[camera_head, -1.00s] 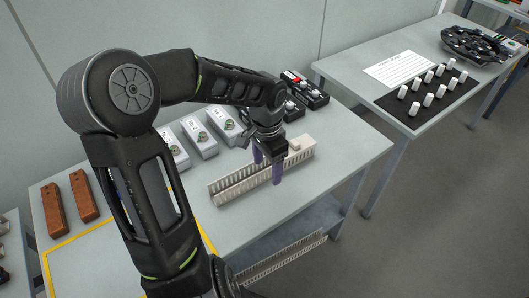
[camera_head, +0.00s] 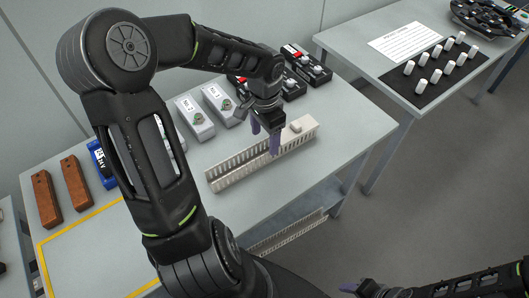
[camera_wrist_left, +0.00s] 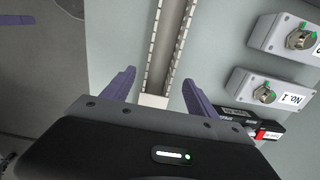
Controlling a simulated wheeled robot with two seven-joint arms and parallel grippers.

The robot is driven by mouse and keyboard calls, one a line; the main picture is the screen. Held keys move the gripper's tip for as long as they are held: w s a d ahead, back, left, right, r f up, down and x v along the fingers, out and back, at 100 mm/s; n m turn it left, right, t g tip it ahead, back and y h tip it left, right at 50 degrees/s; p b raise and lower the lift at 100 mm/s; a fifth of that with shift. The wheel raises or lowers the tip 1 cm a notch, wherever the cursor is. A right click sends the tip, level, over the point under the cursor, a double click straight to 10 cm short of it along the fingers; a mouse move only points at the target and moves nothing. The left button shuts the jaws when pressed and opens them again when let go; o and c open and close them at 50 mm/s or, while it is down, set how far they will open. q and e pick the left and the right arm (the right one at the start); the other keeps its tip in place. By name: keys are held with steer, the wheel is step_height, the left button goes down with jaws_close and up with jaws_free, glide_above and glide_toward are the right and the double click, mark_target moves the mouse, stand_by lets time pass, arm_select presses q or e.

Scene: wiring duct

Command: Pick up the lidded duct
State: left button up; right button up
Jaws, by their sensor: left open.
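The pale slotted duct (camera_head: 235,173) lies at a slant on the grey table, with a small white block at its right end. Its long channel looks open from above. My left gripper (camera_head: 265,138) is open over the right half of the duct. In the left wrist view, the duct (camera_wrist_left: 170,45) runs between the two purple fingers of the left gripper (camera_wrist_left: 158,80). The white block is partly hidden at the palm. I see no clear contact. My right gripper (camera_head: 362,288) shows only partly at the bottom edge.
Grey switch boxes (camera_head: 195,118) and black boxes (camera_head: 313,68) stand behind the duct. Brown blocks (camera_head: 46,198) lie at the left. Another slotted duct (camera_head: 287,232) is on the lower shelf. The table's front right is clear.

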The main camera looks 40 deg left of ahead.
mark_target(264, 148)
arm_select(q)
step_height(264, 148, down, 5)
steer(key=shift+f, duration=0.1)
stand_by(0.5)
steer(key=shift+c, duration=0.2)
jaws_close()
stand_by(0.8)
